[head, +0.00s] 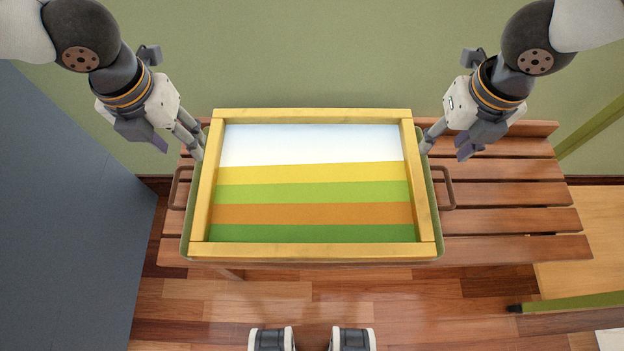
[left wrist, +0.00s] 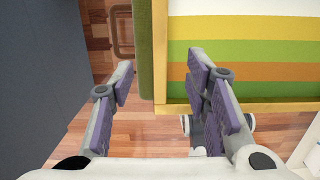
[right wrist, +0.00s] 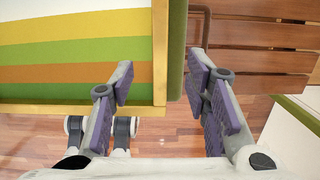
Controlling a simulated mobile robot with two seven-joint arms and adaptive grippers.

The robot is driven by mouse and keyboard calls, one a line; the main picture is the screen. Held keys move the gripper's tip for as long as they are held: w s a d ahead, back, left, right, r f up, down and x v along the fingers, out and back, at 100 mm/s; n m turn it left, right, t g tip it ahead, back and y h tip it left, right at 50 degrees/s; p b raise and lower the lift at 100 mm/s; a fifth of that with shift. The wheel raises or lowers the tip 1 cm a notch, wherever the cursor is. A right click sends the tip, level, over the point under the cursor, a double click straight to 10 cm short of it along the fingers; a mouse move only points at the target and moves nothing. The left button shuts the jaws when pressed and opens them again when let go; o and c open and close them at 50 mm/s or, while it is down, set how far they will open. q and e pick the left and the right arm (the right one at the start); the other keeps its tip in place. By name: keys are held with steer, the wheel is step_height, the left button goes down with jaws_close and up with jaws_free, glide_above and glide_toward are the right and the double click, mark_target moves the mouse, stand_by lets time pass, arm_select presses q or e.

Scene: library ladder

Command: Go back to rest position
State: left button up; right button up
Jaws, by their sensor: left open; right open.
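My left gripper (head: 190,142) is at the left side of a yellow-framed picture with coloured stripes (head: 310,190), close to its upper left edge. In the left wrist view its purple-padded fingers (left wrist: 162,80) are spread, with the frame's left edge between and beyond them and nothing gripped. My right gripper (head: 432,145) is at the picture's right side, near its upper right edge. In the right wrist view its fingers (right wrist: 160,85) are also spread and empty, with the frame's right edge between and beyond them. Whether either touches the frame is hard to tell.
The picture lies in a green tray (head: 437,210) with a brown handle on each side, on a slatted wooden bench (head: 510,195). A grey-blue panel (head: 70,220) stands at the left. A green bar (head: 570,302) is at the lower right. Bare bench lies to the right.

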steer(key=shift+r, duration=0.3)
